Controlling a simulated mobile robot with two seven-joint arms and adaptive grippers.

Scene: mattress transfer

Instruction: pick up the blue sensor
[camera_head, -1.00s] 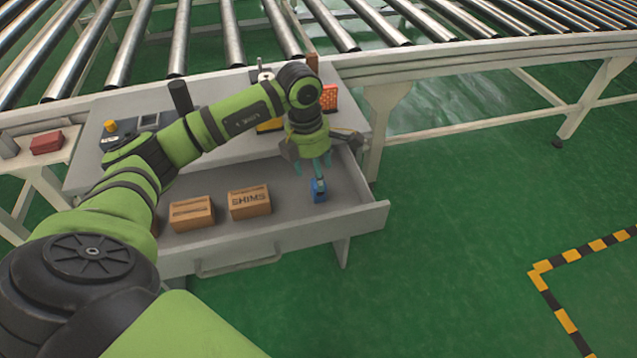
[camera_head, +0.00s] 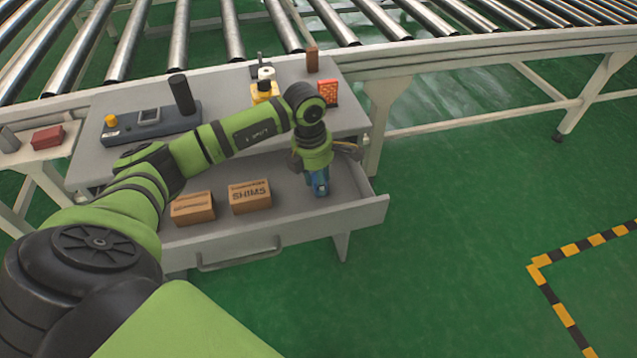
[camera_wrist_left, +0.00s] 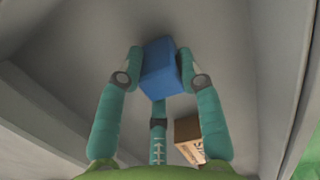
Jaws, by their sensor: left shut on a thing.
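The blue sensor (camera_head: 319,184) is in the right part of the open drawer (camera_head: 290,232). My left gripper (camera_head: 317,178) reaches down into the drawer over it. In the left wrist view the blue sensor (camera_wrist_left: 160,68) sits between the teal fingers of my left gripper (camera_wrist_left: 159,72), which are closed against its sides. The head view does not clearly show whether the sensor touches the drawer floor. My right gripper is not in view.
Two cardboard boxes, a plain-looking one (camera_head: 192,208) and one marked SHIMS (camera_head: 249,196), lie left of the sensor. The drawer walls surround them. On the bench top (camera_head: 225,135) stand a dark control box (camera_head: 150,124), a yellow device (camera_head: 264,92) and an orange-red item (camera_head: 327,93).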

